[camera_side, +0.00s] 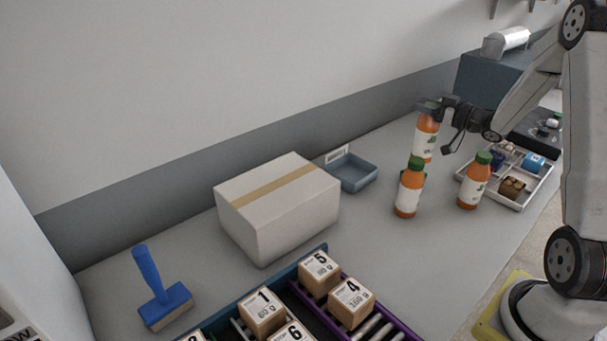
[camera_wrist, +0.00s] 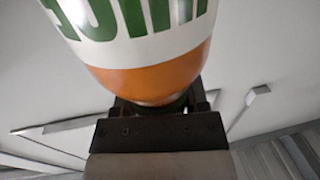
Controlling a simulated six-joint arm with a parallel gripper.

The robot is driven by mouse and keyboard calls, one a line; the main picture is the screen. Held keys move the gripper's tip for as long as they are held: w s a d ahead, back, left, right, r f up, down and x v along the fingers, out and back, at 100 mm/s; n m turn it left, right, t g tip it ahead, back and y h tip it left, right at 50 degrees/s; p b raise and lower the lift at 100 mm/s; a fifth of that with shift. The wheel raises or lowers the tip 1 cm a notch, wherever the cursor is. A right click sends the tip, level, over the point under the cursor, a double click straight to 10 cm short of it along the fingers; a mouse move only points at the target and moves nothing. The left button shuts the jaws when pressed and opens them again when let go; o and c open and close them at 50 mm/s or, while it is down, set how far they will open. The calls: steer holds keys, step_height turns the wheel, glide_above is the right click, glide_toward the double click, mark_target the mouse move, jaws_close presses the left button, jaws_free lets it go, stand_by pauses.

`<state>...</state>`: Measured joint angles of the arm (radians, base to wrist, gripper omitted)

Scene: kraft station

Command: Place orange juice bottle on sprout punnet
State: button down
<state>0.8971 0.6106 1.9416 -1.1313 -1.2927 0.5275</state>
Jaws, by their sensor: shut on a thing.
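My gripper (camera_side: 432,104) is shut on an orange juice bottle (camera_side: 427,140) near its top, at the back right of the table in the side view. The held bottle looks upright, with an orange body and pale label. It fills the top of the wrist view (camera_wrist: 150,70), where the jaws show below it. Its base is partly hidden by a standing bottle, so I cannot tell whether it touches the table. Two more orange juice bottles stand upright, one in front (camera_side: 408,195) and one to the right (camera_side: 474,182). I cannot clearly make out a sprout punnet.
A white tray (camera_side: 522,200) of small items lies right of the bottles. A dark flat unit (camera_side: 528,136) is behind it. A blue tray (camera_side: 357,176) and a taped box (camera_side: 277,212) stand left. A blue-handled brush (camera_side: 158,292) and bins of numbered boxes (camera_side: 352,300) are in front.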

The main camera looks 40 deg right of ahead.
mark_target(420, 119)
steer(key=shift+w+d+f, duration=0.25)
steer(key=shift+w+f, duration=0.1)
steer(key=shift+f, duration=0.1)
steer(key=shift+w+d+f, duration=0.1)
steer(key=shift+w+f, duration=0.05)
steer(key=shift+f, duration=0.8)
steer(key=shift+w+f, duration=0.1)
steer(key=shift+f, duration=0.95)
steer(key=shift+c, duration=0.5)
jaws_free()
